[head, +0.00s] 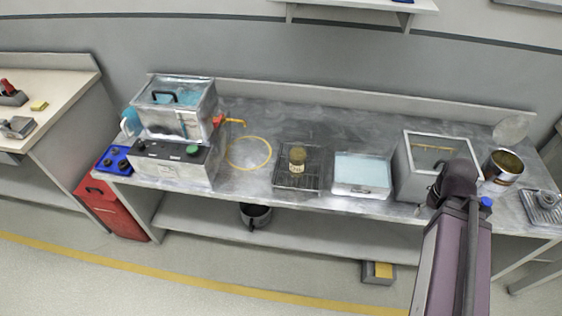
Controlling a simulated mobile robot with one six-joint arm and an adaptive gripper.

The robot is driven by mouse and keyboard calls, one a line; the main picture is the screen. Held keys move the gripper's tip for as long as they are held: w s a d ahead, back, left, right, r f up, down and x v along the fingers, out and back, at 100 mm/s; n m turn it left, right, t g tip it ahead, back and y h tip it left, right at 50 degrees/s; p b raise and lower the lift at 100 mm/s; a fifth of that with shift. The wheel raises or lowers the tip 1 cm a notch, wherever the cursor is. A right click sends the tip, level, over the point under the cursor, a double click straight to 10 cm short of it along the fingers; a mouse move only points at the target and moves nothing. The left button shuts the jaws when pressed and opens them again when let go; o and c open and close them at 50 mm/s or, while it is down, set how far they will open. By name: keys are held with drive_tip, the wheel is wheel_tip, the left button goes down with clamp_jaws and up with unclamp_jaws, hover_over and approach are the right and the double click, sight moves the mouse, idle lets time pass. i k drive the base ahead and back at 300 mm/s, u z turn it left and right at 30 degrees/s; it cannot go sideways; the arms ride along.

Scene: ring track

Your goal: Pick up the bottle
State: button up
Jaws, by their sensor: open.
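A small bottle-like container (297,160) with a tan upper part and a pale label band stands upright on a dark wire rack (283,181) near the middle of the bench. It is the clearest bottle shape in view, and nothing touches it from above. My arm rises at the lower right of the head view and ends in a dark joint over the bench's front edge, well to the right of the container. I cannot make out gripper fingers there. A small blue piece (486,202) shows beside the arm; I cannot tell what it belongs to.
A yellow ring (249,152) and a metal box (170,168) with a clear-sided case (175,105) are left of the rack. Right of it are a pale-blue tray (361,173), an open grey box (406,170) and an open can (503,166). A red cabinet (115,212) stands below left.

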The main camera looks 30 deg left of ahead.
sight(297, 155)
drive_tip(key=u, duration=1.15)
drive_tip(key=k, duration=0.9)
drive_tip(key=i, duration=0.6)
drive_tip(key=z, duration=0.05)
